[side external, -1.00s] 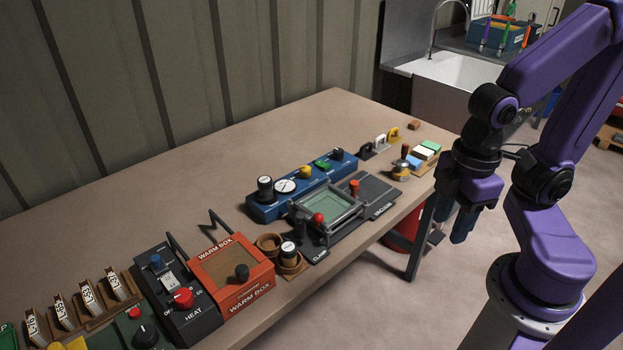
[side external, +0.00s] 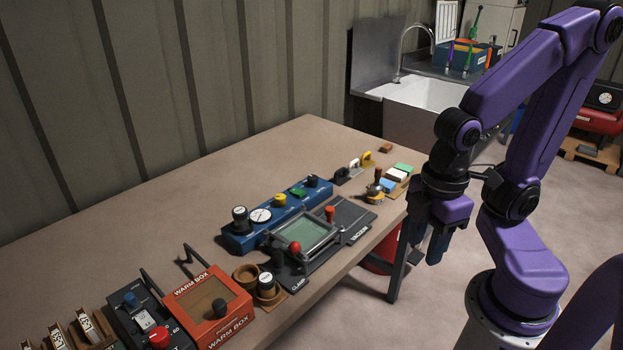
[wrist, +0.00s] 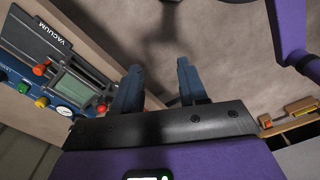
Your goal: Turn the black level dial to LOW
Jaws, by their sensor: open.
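A blue panel (side external: 237,242) on the table carries several controls. A black knob (side external: 312,181) stands at its right end. Another black dial (side external: 240,214) with a pale top stands at its left end beside a round white gauge (side external: 260,215). I cannot read which one is the level dial or where it points. My gripper (side external: 427,245) hangs off the table's front right edge, apart from the panel. It is open and empty. In the wrist view its two blue fingers (wrist: 160,88) are spread over the floor, with the blue panel partly visible at the left.
A clamp and vacuum plate (side external: 355,220) with red-knobbed levers stands in front of the panel. An orange warm box (side external: 207,300) is at the front left. Small coloured blocks (side external: 398,174) lie near the right edge. The table behind the panel is clear.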

